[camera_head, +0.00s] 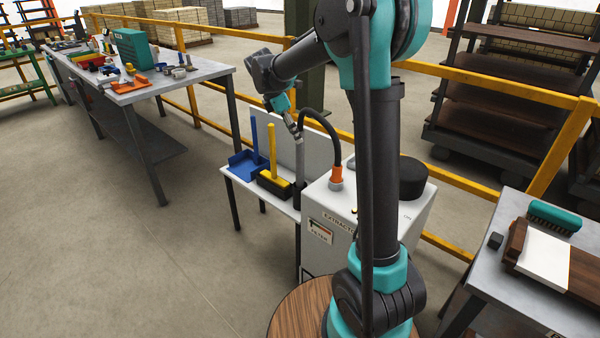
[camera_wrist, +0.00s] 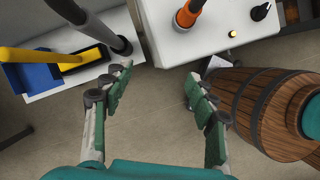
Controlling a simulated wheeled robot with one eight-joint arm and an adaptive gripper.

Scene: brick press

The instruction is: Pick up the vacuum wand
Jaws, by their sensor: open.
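The vacuum wand (camera_head: 299,160) is a grey tube standing upright at the right end of a small white side table. A black hose (camera_head: 322,117) arches from its top to an orange cuff (camera_head: 336,174) on the extractor. In the wrist view the wand (camera_wrist: 96,24) slants across the upper left, its dark lower end near the table edge. My gripper (camera_wrist: 158,76) is open, with nothing seen between its fingers; the wand shows beyond and left of the left finger. In the head view my gripper (camera_head: 291,121) is beside the wand's top; contact cannot be told.
The white extractor (camera_head: 318,215) stands right of the side table. A blue dustpan (camera_head: 246,162) and a yellow-handled brush (camera_head: 272,155) are on that table. A wooden barrel (camera_wrist: 265,105) is at right in the wrist view. Yellow railing (camera_head: 235,110) runs behind.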

